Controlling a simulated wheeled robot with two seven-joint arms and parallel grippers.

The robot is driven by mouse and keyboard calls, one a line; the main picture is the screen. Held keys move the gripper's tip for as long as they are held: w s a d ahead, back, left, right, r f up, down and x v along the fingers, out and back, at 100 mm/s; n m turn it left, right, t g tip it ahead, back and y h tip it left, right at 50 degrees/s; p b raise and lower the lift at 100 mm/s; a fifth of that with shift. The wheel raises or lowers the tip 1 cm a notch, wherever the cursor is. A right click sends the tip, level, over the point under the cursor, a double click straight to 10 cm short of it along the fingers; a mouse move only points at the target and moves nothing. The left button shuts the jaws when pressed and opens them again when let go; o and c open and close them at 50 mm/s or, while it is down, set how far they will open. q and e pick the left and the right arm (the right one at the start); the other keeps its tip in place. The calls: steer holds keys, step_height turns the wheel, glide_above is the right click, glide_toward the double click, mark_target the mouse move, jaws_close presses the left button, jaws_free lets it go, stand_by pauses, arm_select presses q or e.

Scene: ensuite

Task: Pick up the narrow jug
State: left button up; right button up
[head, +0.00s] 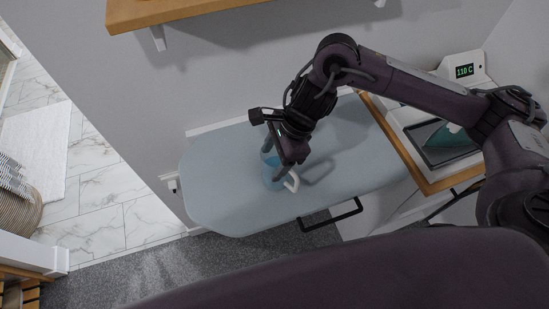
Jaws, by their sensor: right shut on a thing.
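The narrow jug (272,178) is light blue with a pale handle (291,181) on its right side. It is at the middle of the pale blue ironing board (220,200). My right gripper (278,154) reaches down over the jug from above and is shut on it near its upper part. The gripper hides part of the jug's rim. I cannot tell whether the jug's base touches the board. My left gripper is not in view.
A wood-edged counter (413,162) stands right of the board, with an iron (447,136) on a dark tray and a device reading 110 C (463,71). A wooden shelf (170,10) juts from the wall above. The board's left end is clear.

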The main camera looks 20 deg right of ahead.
step_height(320, 180, up, 19)
steer(key=shift+r, duration=0.15)
stand_by(1.0)
